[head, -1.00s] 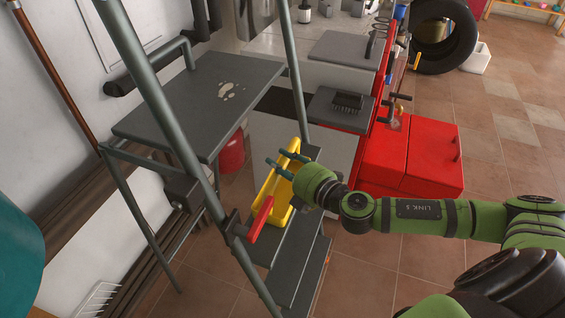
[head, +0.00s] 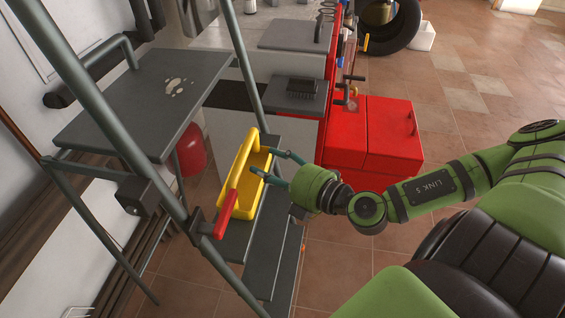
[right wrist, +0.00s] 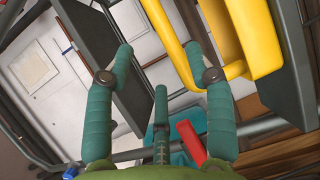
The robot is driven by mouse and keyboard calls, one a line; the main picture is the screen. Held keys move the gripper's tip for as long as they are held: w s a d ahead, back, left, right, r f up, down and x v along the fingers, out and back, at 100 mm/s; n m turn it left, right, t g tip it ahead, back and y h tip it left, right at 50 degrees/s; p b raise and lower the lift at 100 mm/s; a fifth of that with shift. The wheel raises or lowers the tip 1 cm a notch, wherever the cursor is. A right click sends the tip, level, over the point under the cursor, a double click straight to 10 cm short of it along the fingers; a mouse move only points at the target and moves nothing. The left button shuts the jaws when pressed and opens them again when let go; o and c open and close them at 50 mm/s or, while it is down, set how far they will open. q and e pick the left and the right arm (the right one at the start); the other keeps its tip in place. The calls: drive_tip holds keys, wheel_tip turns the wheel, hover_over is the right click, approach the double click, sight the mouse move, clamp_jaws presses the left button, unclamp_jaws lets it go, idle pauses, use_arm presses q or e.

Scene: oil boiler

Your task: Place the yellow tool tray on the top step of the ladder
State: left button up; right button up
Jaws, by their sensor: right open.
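The yellow tool tray (head: 223,196) stands on a lower step of the grey ladder, below the top step. Its raised handle runs along it. The top step (head: 118,112) is the wide grey platform at left, bare except for pale marks. My right gripper (head: 264,161) is open at the tray's right side, fingers pointing left toward the handle. In the right wrist view the yellow handle (right wrist: 166,40) runs between the spread fingers and beside the right one. I cannot tell whether they touch. My left gripper is out of view.
A red handle (head: 227,212) sits at the ladder's front rail, close to the tray. Red cabinets (head: 375,135) and a grey machine stand behind. A red bucket (head: 192,150) shows behind the ladder. Tiled floor at right is open.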

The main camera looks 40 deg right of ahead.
drive_tip(key=v, duration=0.3)
drive_tip(key=w+d+f+m+g+h, duration=0.1)
drive_tip(key=w+d+f+m+h, duration=0.15)
drive_tip(key=d+f, duration=0.45)
drive_tip(key=w+d+f+m+g+h, duration=0.1)
drive_tip(key=w+d+f+m+h, duration=0.2)
drive_tip(key=f, duration=0.6)
drive_tip(key=s+d+f+m+g+h, duration=0.1)
drive_tip(key=s+d+f+m+g, duration=0.15)
drive_tip(key=f, duration=0.55)
drive_tip(key=s+d+f+m+g+h, duration=0.15)
drive_tip(key=s+d+f, duration=0.25)
drive_tip(key=f, duration=0.4)
drive_tip(key=s+a+f+m+g+y, duration=0.1)
drive_tip(key=s+f+m+g, duration=0.25)
drive_tip(key=s+f, duration=0.55)
drive_tip(key=s+a+f+m+g+y, duration=0.1)
drive_tip(key=s+a+f+m+g, duration=0.1)
drive_tip(key=s+a+f, duration=0.5)
drive_tip(key=s+a+f+m+g+y, duration=0.2)
drive_tip(key=s+a+f, duration=0.6)
drive_tip(key=s+a, duration=0.4)
drive_tip(key=s+m+g, duration=0.1)
drive_tip(key=s+m, duration=0.1)
drive_tip(key=shift+s+a+f+m, duration=0.25)
drive_tip(key=shift+s+a+m, duration=0.05)
drive_tip(key=shift+a, duration=0.1)
